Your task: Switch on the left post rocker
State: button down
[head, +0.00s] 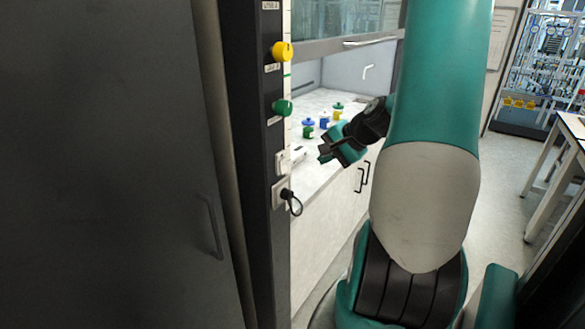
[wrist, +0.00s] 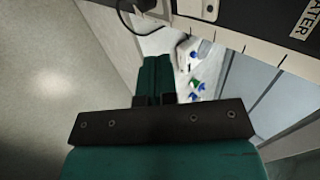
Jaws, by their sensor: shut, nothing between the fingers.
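The left post (head: 252,150) is a dark upright strip at the fume hood's left edge. Its rocker (head: 283,163) is a small white switch plate below the green knob; whether it is on or off is too small to tell. In the wrist view a white plate (wrist: 207,8), likely the rocker's, shows at the top edge, partly cut off. My gripper (head: 323,153) is to the right of the rocker, apart from it, with its fingers pointing left. In the wrist view its fingers (wrist: 157,60) lie side by side, shut and empty.
A yellow knob (head: 282,51) and a green knob (head: 282,107) stick out above the rocker. Below it is a socket (head: 280,193) with a black plug and looped cable. Small blue and green bottles (head: 308,128) stand on the hood worktop. A dark cabinet door (head: 110,170) fills the left.

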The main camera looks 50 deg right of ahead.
aim_at(285, 171)
jog(key=w+r+p+x, duration=0.1)
jog(key=p+x, duration=0.3)
jog(key=x, duration=0.7)
jog(key=shift+w+a, duration=0.2)
jog(key=shift+w, duration=0.55)
jog(key=shift+w+f+t+b, duration=0.15)
jog(key=shift+f+t+b, duration=0.15)
jog(key=shift+b, duration=0.5)
jog(key=shift+r+p, duration=0.35)
jog(key=shift+r, duration=0.1)
